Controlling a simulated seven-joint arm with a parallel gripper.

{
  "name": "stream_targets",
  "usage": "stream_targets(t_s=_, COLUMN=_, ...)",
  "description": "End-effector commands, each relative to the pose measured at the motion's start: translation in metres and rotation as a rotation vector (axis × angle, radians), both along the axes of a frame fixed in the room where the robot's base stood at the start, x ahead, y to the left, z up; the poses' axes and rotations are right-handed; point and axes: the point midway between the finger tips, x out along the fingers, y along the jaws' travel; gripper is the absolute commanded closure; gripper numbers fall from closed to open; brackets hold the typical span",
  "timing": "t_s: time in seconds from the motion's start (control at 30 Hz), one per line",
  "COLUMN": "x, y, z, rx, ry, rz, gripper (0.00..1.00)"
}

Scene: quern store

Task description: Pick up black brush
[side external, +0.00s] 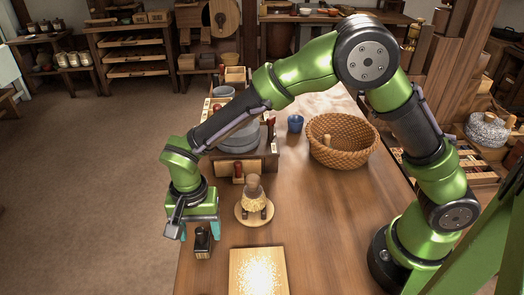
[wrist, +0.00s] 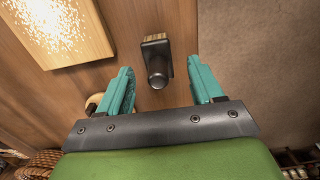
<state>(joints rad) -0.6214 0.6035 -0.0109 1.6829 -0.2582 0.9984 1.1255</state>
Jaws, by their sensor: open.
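The black brush (side external: 203,240) is on the wooden table near its left edge, just below my gripper (side external: 200,231) in the side view. In the wrist view the brush (wrist: 157,66) shows a rounded dark handle end, a black block and a tan bristle end. My gripper (wrist: 162,72) is open there, with one teal finger on each side of the brush and a gap to both. The fingers do not appear to touch it. How far the fingertips are above the table cannot be told exactly.
A light board (side external: 258,272) with pale grains lies right of the brush. A straw-coloured item (side external: 254,200) with a wooden top stands on a round wooden plate behind it. Farther back are a grey round stone (side external: 238,137), a blue cup (side external: 295,123) and a wicker basket (side external: 341,141).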

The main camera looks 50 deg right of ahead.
Motion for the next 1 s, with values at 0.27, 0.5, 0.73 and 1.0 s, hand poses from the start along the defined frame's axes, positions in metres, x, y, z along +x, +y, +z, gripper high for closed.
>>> stream_targets(t_s=0.27, x=-0.003, y=0.001, z=-0.037, rx=-0.001, ry=0.002, rz=-0.001, gripper=0.34)
stream_targets(t_s=0.5, x=-0.003, y=0.001, z=-0.040, rx=0.000, ry=0.000, rz=-0.001, gripper=0.34)
stream_targets(t_s=0.73, x=-0.003, y=0.001, z=-0.039, rx=0.000, ry=0.000, rz=-0.001, gripper=0.65)
stream_targets(t_s=1.0, x=-0.003, y=0.001, z=-0.039, rx=0.000, ry=0.000, rz=0.000, gripper=0.90)
